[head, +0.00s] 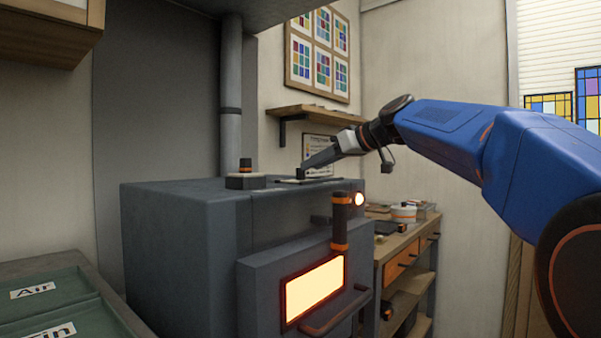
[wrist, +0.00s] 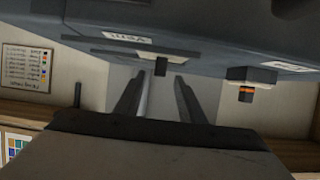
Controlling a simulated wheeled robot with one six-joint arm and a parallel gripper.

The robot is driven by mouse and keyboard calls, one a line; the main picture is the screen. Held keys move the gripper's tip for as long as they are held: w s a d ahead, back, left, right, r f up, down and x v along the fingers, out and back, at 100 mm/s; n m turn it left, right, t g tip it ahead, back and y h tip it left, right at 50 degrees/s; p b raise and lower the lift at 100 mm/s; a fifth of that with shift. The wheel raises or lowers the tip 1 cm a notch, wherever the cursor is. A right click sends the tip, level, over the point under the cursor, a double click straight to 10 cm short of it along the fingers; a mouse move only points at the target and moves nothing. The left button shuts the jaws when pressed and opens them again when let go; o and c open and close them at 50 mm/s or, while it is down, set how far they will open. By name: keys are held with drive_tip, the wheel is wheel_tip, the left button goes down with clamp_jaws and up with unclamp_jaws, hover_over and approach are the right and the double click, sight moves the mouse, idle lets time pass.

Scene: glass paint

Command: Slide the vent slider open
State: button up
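The vent slider is a thin dark plate (head: 318,180) on top of the grey kiln (head: 180,225), with a small dark upright knob (wrist: 160,67). A label, seen upside down and apparently reading "Vent" (wrist: 128,38), is beside it in the wrist view. My gripper (head: 303,168) reaches in from the right, low over the kiln top at the slider. In the wrist view my gripper (wrist: 159,76) is open, its two fingers apart with the knob in line between their tips. I cannot tell whether the knob is within the fingers or just beyond them. No contact is visible.
An orange-banded handle (head: 340,222) is at the kiln's front, above the glowing window (head: 314,288). A wall shelf (head: 309,111) hangs behind. A workbench (head: 398,243) is at right.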

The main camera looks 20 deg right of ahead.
sight(300, 171)
drive_tip(key=shift+x, duration=3.2)
drive_tip(key=shift+c, duration=0.2)
drive_tip(key=shift+d, duration=0.1)
clamp_jaws()
